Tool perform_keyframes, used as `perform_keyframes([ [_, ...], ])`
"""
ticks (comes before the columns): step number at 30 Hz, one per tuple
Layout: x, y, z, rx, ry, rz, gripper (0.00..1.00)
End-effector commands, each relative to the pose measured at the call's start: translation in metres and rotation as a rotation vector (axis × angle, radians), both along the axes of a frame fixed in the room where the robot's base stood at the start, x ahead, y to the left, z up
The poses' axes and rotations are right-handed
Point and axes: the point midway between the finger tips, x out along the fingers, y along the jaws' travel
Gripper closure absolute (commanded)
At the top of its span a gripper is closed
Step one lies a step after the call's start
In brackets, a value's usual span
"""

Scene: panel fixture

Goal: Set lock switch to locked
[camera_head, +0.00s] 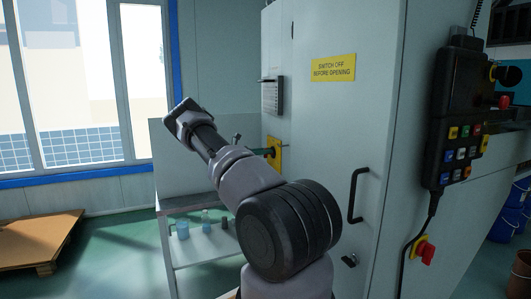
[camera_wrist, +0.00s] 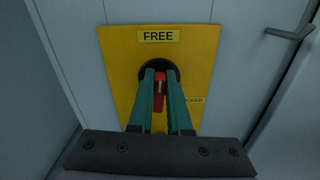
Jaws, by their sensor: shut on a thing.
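The lock switch is a yellow plate (camera_wrist: 190,60) on the grey cabinet. It bears the label FREE (camera_wrist: 159,36) at the top and a partly covered label ending in "CKED" (camera_wrist: 193,100) at the lower right. A red handle (camera_wrist: 160,84) sits at the dark round hub and runs nearly straight up and down in the wrist view. My gripper (camera_wrist: 160,78) has its two green fingers closed around the handle, one on each side. In the head view the yellow plate (camera_head: 277,153) shows on the cabinet side beyond my arm, with a green finger reaching it.
The cabinet (camera_head: 340,130) has a yellow warning sign (camera_head: 333,67) and a black door handle (camera_head: 357,195). A control pendant (camera_head: 459,130) hangs at the right with its cable. A shelf table (camera_head: 190,204) with small containers stands left of the cabinet. A pallet (camera_head: 35,240) lies on the floor.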

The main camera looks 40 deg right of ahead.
Motion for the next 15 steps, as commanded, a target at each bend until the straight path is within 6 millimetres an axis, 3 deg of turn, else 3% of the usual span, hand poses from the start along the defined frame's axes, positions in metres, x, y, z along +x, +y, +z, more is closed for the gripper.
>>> perform_keyframes([
  [15,-0.0042,0.0023,-0.0026,-0.100,-0.420,0.001,1.00],
])
